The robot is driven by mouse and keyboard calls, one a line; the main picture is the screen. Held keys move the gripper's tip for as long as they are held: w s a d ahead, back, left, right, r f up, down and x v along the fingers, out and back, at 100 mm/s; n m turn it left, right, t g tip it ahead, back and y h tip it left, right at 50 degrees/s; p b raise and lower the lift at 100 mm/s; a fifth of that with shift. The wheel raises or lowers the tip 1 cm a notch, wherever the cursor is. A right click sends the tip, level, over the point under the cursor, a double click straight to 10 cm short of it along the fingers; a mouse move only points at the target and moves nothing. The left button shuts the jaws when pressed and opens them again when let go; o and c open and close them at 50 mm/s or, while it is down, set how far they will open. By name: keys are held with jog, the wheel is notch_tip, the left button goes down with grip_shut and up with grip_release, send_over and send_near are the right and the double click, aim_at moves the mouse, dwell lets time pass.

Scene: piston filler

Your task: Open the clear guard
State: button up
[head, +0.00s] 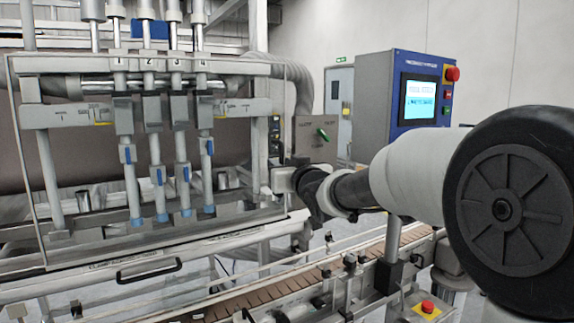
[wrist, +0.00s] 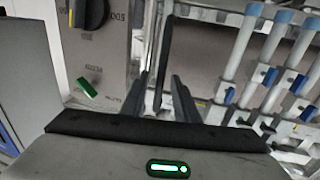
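The clear guard (head: 105,160) is a thin-framed transparent panel in front of the filling nozzles in the head view, and it hangs down over them. A black bar handle (head: 150,268) lies along its lower edge, left of my gripper. My gripper (head: 283,180) is beside the guard's right edge, well up and right of the handle. In the wrist view, the fingers of my gripper (wrist: 160,92) stand apart. A dark upright bar shows between them; I cannot tell whether it touches them. The handle is not clearly identifiable in the wrist view.
A grey switch box (head: 315,140) with a green knob stands just behind my gripper; its green knob (wrist: 87,88) also shows in the wrist view. A blue control cabinet (head: 405,100) stands to the right. A conveyor (head: 215,305) runs below the guard, with a red stop button (head: 428,306) beside it.

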jog(key=shift+w+a, duration=0.15)
jog(key=shift+w, duration=0.3)
jog(key=shift+c, duration=0.3)
grip_shut()
jog(key=shift+s, duration=0.1)
